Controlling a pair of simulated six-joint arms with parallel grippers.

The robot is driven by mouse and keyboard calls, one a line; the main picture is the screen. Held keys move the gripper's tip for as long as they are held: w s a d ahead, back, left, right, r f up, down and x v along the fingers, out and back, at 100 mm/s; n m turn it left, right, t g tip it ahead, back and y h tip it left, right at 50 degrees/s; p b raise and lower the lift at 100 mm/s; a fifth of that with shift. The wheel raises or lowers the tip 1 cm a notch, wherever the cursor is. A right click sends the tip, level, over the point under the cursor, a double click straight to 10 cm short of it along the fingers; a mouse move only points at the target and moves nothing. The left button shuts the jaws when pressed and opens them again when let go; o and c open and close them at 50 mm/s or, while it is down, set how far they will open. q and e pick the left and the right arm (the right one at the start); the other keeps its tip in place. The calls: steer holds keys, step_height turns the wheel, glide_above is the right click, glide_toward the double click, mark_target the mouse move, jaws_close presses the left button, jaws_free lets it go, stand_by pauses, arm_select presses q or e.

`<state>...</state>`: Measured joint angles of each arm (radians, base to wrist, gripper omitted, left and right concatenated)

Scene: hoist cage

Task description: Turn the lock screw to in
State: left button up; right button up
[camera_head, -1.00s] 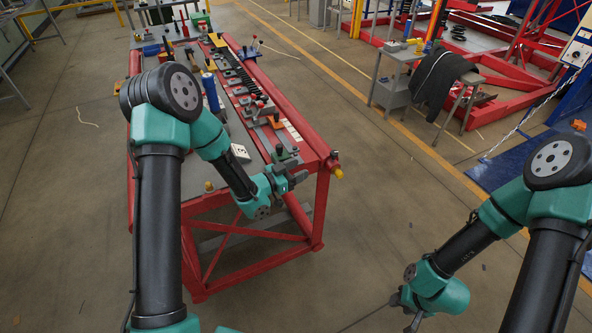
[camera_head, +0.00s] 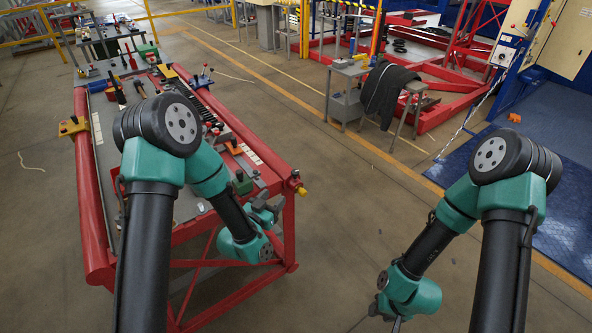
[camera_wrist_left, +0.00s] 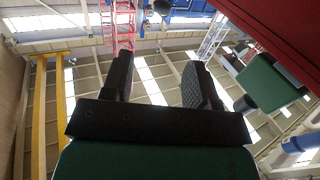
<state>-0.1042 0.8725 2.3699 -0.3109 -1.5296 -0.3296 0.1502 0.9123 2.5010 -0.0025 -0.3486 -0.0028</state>
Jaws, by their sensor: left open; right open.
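I cannot surely pick out the lock screw. A small yellow knob (camera_head: 301,191) sticks out at the near right corner of the red bench frame (camera_head: 289,230), and it may be the screw. My left gripper (camera_head: 268,209) is open and empty beside that corner, a little left of the knob and apart from it. In the left wrist view its two black fingers (camera_wrist_left: 160,82) are spread and point up toward the roof, with nothing between them. My right gripper (camera_head: 380,308) is low over the floor, far from the bench, and its fingers are small and partly hidden.
In the left wrist view a green block (camera_wrist_left: 268,84) and a red beam (camera_wrist_left: 285,35) are close on the right. Tools and a dark rack lie on the bench top. A grey cart (camera_head: 346,95) and a stool with dark cloth (camera_head: 388,92) stand beyond open floor.

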mark_target(295, 174)
arm_select(q)
steer(key=shift+s+d+n+y, duration=0.3)
steer(key=shift+s+y, duration=0.3)
steer(key=shift+w, duration=0.1)
steer(key=x, duration=1.7)
steer(key=shift+w+r, duration=0.2)
steer(key=shift+r, duration=0.05)
steer(key=c, duration=0.9)
